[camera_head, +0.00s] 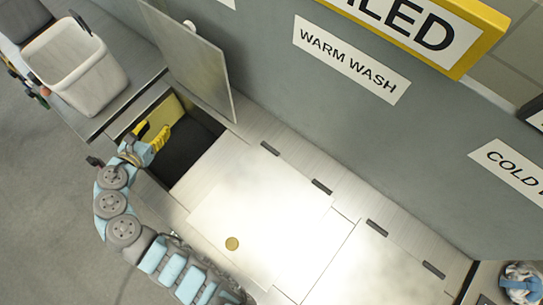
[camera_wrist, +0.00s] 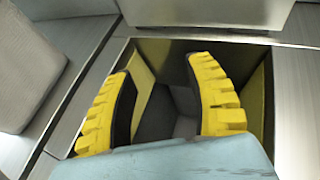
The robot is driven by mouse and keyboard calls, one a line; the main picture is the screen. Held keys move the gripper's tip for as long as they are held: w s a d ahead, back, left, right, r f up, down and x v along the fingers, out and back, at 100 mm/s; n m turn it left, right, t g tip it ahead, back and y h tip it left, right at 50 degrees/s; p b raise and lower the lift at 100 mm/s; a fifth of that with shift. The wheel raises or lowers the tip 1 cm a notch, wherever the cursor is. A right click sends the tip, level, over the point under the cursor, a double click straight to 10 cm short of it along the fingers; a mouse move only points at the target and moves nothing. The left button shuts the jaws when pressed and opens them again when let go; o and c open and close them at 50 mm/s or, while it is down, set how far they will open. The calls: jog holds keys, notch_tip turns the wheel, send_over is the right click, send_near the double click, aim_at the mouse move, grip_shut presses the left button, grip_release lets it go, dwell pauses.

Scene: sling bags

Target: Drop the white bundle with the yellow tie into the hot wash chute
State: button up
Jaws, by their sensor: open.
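My gripper (camera_head: 154,136) is over the left end of an open chute (camera_head: 188,150) in the counter. In the wrist view my gripper (camera_wrist: 160,68) has its two yellow fingers spread wide with nothing between them. The fingers point into the chute opening, whose dark grey inside shows between them. The chute's lid (camera_head: 190,60) stands raised at the back. The sign above this chute is cut off, so its words cannot be read. No white bundle with a yellow tie shows in either view; the lower inside of the chute is partly hidden.
A WARM WASH sign (camera_head: 350,59) and a partly cut COLD sign (camera_head: 512,170) are on the wall. A white bin (camera_head: 80,68) stands left; a white bundle with blue bands (camera_head: 521,284) lies lower right.

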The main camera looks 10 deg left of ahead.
jog(key=v, duration=0.8)
jog(key=shift+s+r, duration=0.15)
jog(key=shift+s, duration=0.15)
